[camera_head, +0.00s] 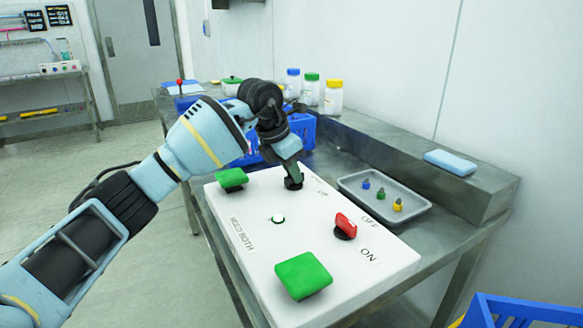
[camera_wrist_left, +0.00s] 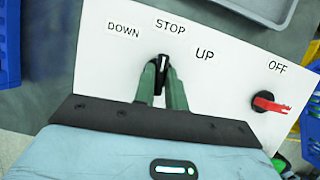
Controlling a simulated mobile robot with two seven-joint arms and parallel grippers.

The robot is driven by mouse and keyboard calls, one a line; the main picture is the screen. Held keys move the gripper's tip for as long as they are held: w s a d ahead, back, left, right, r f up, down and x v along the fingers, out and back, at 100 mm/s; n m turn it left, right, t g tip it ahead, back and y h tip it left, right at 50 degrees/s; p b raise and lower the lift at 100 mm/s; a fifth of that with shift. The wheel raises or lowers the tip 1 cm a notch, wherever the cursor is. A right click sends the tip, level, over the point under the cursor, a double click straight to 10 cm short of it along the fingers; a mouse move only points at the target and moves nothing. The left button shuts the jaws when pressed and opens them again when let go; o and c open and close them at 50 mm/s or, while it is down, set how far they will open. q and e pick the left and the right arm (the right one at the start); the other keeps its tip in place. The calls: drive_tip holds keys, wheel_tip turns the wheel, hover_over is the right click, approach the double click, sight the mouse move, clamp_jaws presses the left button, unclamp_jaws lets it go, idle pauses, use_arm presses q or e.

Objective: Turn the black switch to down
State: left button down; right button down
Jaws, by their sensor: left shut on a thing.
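The black switch (camera_wrist_left: 163,64) stands on the white control panel (camera_wrist_left: 225,42). In the left wrist view its handle points toward the STOP label, between DOWN on the left and UP on the right. My left gripper (camera_wrist_left: 161,80) is shut on the switch, with one greenish finger on each side of the handle. In the head view my left gripper (camera_head: 292,172) reaches down onto the switch at the panel's far side, and it mostly hides the switch. My right gripper is in neither view.
The panel also carries a red switch (camera_head: 345,224) with ON and OFF labels, green buttons (camera_head: 303,275) and a small white knob (camera_head: 278,218). A grey tray (camera_head: 375,207) with small coloured parts lies beside it. A blue crate (camera_head: 303,128) and capped bottles (camera_head: 312,90) stand behind.

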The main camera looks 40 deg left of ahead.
use_arm(q)
drive_tip(key=n+p, duration=0.2)
drive_tip(key=n+y+p, duration=0.1)
drive_tip(key=p, duration=0.1)
drive_tip(key=shift+d+r+n+p, duration=0.15)
drive_tip(key=shift+r+n+p, duration=0.2)
drive_tip(key=shift+n+p, duration=0.05)
drive_tip(key=n+y+p, duration=0.1)
drive_tip(key=n+p, duration=0.2)
drive_tip(key=shift+f+y, duration=0.1)
drive_tip(key=shift+y, duration=0.3)
drive_tip(key=shift+f+n+p, duration=0.1)
drive_tip(key=shift+n+p, duration=0.3)
drive_tip(key=shift+n, duration=0.3)
drive_tip(key=c, duration=1.4)
unclamp_jaws()
drive_tip(key=shift+f, duration=0.1)
drive_tip(key=shift+c, duration=0.2)
